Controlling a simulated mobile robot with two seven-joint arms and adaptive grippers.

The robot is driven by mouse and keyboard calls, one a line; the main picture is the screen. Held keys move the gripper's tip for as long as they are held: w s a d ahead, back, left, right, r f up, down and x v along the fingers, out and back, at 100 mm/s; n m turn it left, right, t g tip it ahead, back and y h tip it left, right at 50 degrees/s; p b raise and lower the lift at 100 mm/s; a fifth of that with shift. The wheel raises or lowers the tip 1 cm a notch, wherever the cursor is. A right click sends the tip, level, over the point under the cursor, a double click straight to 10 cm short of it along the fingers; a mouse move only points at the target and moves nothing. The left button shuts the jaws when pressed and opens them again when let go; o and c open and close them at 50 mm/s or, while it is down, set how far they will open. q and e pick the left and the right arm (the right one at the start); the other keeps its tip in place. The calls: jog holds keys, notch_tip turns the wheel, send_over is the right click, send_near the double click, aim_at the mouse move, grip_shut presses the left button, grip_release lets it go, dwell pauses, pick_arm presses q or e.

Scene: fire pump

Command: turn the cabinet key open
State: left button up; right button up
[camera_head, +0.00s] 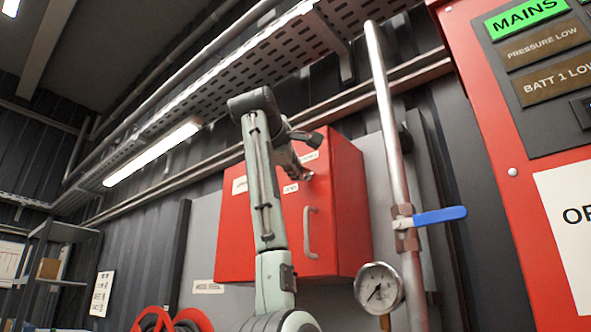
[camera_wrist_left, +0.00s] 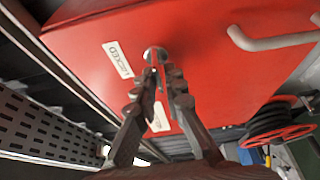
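The red cabinet (camera_head: 345,200) hangs on the wall in the middle of the head view, its door shut. My right gripper is not in view.
The cabinet's handle (camera_head: 309,232) is right of and below the lock. A vertical pipe (camera_head: 385,120) with a blue lever valve (camera_head: 438,216) and a gauge (camera_head: 379,288) stands to the right. A red control panel (camera_head: 480,110) is at far right, a red hose reel (camera_head: 190,320) lower left.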

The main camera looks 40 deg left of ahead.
pick_arm(q)
jog(key=shift+o, duration=1.1)
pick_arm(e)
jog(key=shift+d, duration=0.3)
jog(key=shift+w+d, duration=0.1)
pick_arm(q)
jog(key=shift+s, duration=0.15)
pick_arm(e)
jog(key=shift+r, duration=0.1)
pick_arm(q)
jog(key=v, duration=1.1)
jog(key=shift+s, duration=0.35)
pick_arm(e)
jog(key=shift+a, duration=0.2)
pick_arm(q)
jog(key=shift+d+r, duration=0.1)
jog(key=shift+d, duration=0.05)
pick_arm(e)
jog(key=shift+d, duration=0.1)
